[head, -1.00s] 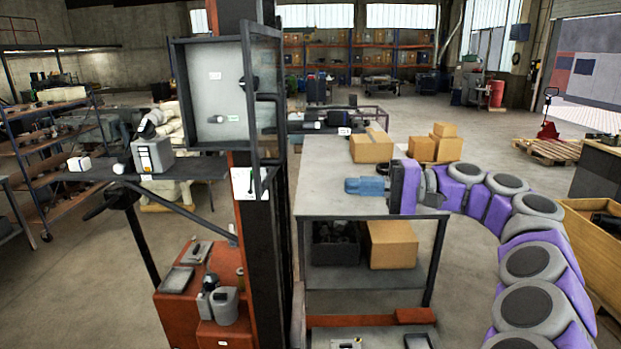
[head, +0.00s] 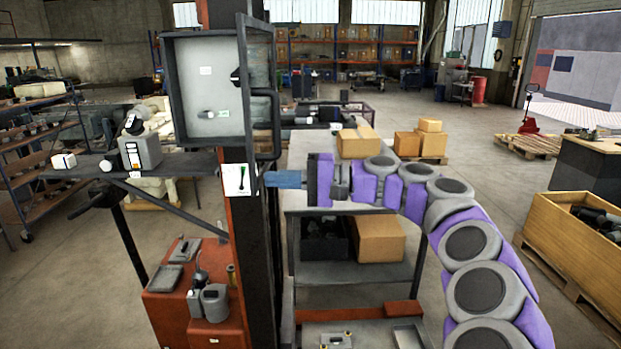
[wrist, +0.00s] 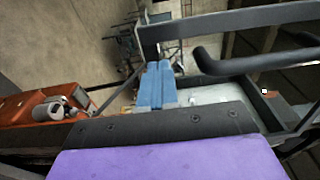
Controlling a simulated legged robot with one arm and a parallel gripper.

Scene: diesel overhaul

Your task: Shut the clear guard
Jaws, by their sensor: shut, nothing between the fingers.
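The clear guard (head: 259,90) is a dark-framed clear door hinged on the right side of a grey cabinet box (head: 190,127). It stands swung open, edge-on towards me, with a dark bar handle (head: 275,125) on its right face. In the wrist view the guard's frame (wrist: 230,21) and bent handle (wrist: 250,63) cross the upper right. My gripper (head: 278,180) has blue fingers, shut and empty, just below and right of the guard's lower corner. In the wrist view the blue fingers (wrist: 155,85) are together, left of the handle. I cannot tell whether they touch the guard.
A red post (head: 237,240) carries the box. A dark shelf (head: 185,163) with a grey can juts left. A grey workbench (head: 300,150) with cardboard boxes (head: 357,141) stands behind my arm. A wooden crate (head: 560,225) is at the right. The floor between is clear.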

